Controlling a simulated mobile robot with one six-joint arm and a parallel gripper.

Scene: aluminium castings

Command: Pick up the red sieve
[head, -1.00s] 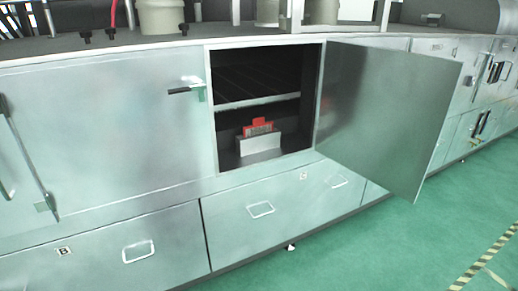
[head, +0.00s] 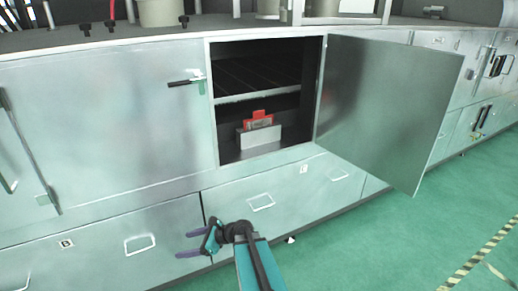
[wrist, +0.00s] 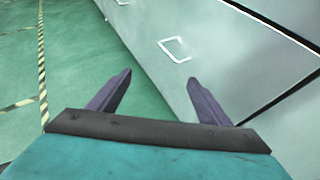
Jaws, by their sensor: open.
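The red sieve (head: 260,119) stands in the lower compartment of the open cabinet. A grey-white box or holder (head: 260,138) in front of it hides its lower part. My gripper (head: 182,244) is in the head view, low in front of the drawers, to the left of and below the cabinet opening. It is open and empty, well apart from the sieve. In the wrist view its two purple fingers (wrist: 156,98) are spread, with green floor and a drawer front beyond them. The sieve does not show in the wrist view.
The cabinet door (head: 388,112) stands open to the right of the opening. A shelf (head: 257,97) divides the compartment above the sieve. Drawers with handles (head: 261,203) run below. Green floor (head: 400,240) is free at the lower right.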

